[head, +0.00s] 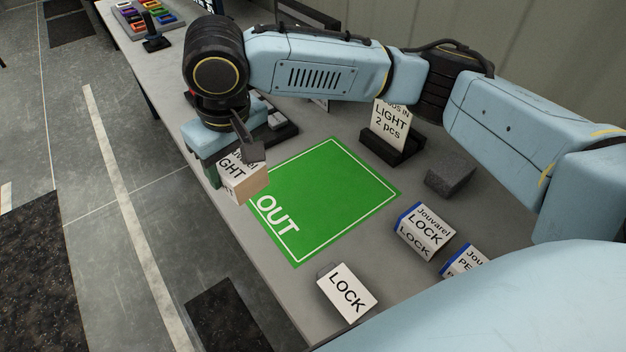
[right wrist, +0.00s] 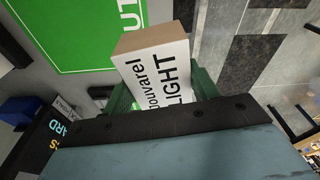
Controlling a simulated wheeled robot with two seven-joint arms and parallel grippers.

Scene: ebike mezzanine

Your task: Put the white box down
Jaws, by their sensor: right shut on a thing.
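The white box (head: 232,176), labelled "Jouvarel LIGHT" with a tan end, is held by my right gripper (head: 229,165) above the left edge of the table, beside the green OUT mat (head: 330,190). In the right wrist view the box (right wrist: 158,75) sits between the green fingers of my right gripper (right wrist: 160,95), which is shut on it. The green mat (right wrist: 75,30) shows there at the upper left. Whether the box touches the mat's corner or hangs above it is hard to tell. My left gripper is not in view.
Jouvarel LOCK box (head: 425,231) and another blue-edged box (head: 463,261) are to the right. A grey block (head: 450,178) and a LIGHT sign (head: 390,130) in a black holder stand behind. The mat is bare.

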